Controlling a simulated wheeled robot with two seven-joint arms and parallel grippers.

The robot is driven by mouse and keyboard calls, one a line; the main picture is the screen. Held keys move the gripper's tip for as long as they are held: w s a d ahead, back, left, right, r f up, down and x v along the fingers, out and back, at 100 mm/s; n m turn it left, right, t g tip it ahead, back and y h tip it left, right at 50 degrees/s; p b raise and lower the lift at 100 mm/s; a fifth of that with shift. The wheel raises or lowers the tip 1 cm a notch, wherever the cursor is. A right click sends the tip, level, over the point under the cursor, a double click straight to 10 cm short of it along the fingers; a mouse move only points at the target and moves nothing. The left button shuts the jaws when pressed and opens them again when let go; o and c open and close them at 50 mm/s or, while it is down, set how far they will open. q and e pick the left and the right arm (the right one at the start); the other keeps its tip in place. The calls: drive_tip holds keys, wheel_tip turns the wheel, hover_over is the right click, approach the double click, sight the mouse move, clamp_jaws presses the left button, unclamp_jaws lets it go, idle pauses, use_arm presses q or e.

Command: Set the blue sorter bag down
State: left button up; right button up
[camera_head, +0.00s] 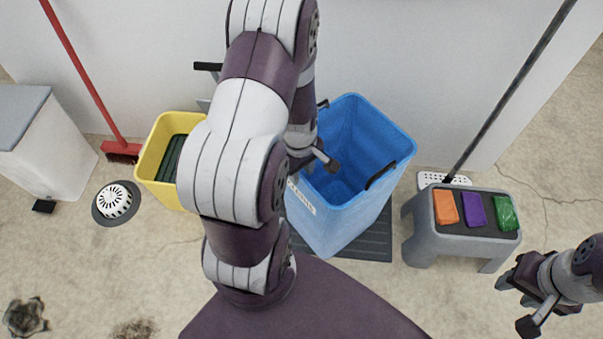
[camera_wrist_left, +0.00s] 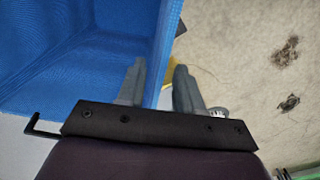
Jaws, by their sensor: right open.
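The blue sorter bag (camera_head: 340,215), an open-topped tall box with dark handles and a pale label, is at the centre of the head view, over a dark grey base. I cannot tell whether its bottom touches that base. My left gripper (camera_head: 318,162) is at the bag's left rim, partly hidden by my arm. My right gripper (camera_head: 514,304) is open and empty at the lower right, apart from the bag.
A yellow bin (camera_head: 154,160) stands left of the bag. A grey stool (camera_head: 418,232) with orange, purple and green packs stands to the right. A red broom (camera_head: 80,70), a mop (camera_head: 510,85), a white box (camera_head: 40,155) and a floor drain (camera_head: 114,202) are around.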

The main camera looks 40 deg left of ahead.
use_arm(q)
wheel_tip(320, 180, up, 6)
drive_tip(key=shift+f+p, duration=0.2)
drive_tip(key=shift+p, duration=0.8)
drive_tip(key=s+d+r+m+t, duration=0.1)
drive_tip(key=s+d+r+m, duration=0.1)
drive_tip(key=d+r+m, duration=0.9)
drive_tip(key=m, duration=0.4)
drive_tip(key=shift+d+m, duration=0.4)
use_arm(e)
wheel_tip(320, 180, up, 3)
drive_tip(key=shift+r, duration=0.1)
